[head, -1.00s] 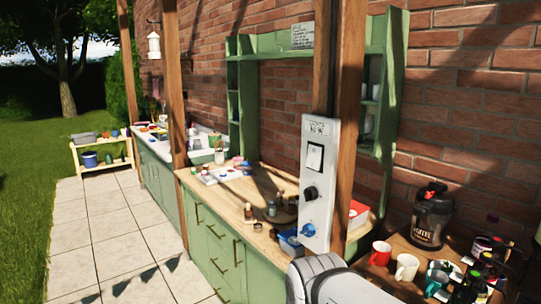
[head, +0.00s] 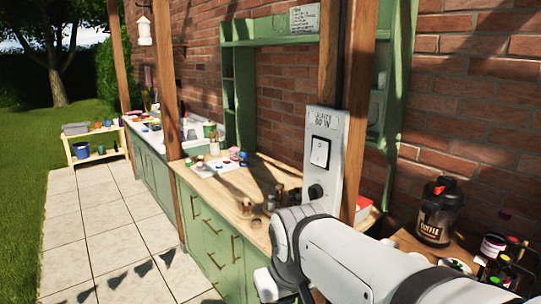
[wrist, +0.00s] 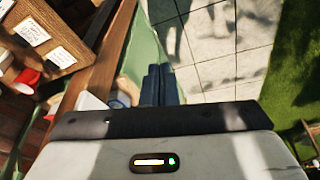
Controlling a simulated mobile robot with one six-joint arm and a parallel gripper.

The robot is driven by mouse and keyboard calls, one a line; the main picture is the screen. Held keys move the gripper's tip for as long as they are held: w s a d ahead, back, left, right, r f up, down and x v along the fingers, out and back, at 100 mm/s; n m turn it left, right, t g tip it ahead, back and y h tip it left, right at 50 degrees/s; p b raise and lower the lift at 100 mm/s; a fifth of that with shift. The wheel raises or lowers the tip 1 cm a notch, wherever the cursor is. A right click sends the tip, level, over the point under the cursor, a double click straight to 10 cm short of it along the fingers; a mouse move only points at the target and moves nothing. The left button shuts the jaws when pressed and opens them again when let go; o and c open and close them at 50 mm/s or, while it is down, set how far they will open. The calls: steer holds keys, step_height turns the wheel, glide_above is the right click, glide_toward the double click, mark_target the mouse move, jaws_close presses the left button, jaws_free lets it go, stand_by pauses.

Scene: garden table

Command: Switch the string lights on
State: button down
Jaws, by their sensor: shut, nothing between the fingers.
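A white control panel (head: 337,150) is fixed upright to a wooden post in the head view. It has a label at its top, a white rocker switch (head: 320,152) in a dark frame, and a black round knob (head: 316,191) below. My arm covers the panel's lower end. I cannot tell from this angle whether the rocker is pressed. My gripper (wrist: 160,70) is shut and empty in the wrist view, its dark fingers together over the paving and green cabinet edge. In the head view my wrist is below and in front of the panel; the fingers are not clearly visible there.
A wooden counter (head: 240,190) on green cabinets runs behind the post, with small pots and jars on it. A coffee jar (head: 437,212) and bottles stand at the right. A wooden post (head: 170,80) stands left of the panel. The paved path (head: 110,215) is clear.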

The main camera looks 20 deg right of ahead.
mark_target(315, 158)
steer(key=w+d+r+t+h, duration=0.1)
steer(key=w+d+r, duration=0.2)
steer(key=w+r, duration=0.2)
steer(key=w+d+r+n+h+p, duration=0.1)
steer(key=w+d+r, duration=0.2)
steer(key=r, duration=0.9)
steer(key=w+d+r+n+t+h+p, duration=0.1)
steer(key=w+d+r, duration=0.2)
steer(key=w+r, duration=0.5)
steer(key=shift+w+r+t, duration=0.15)
steer(key=shift+r+t, duration=0.15)
steer(key=shift+r, duration=0.45)
steer(key=shift+d, duration=0.1)
steer(key=d+p+x, duration=0.1)
steer(key=x, duration=0.3)
steer(key=p+x, duration=0.1)
steer(key=x, duration=0.2)
steer(key=d+r+x, duration=0.1)
steer(key=x, duration=0.3)
steer(key=shift+w+d+f+p, duration=0.2)
steer(key=shift+w+d+p, duration=0.1)
steer(key=shift+d+p, duration=0.1)
steer(key=shift+w+d+f, duration=0.15)
steer(key=shift+w+d, duration=0.05)
steer(key=shift+d, duration=0.15)
steer(key=shift+d, duration=0.1)
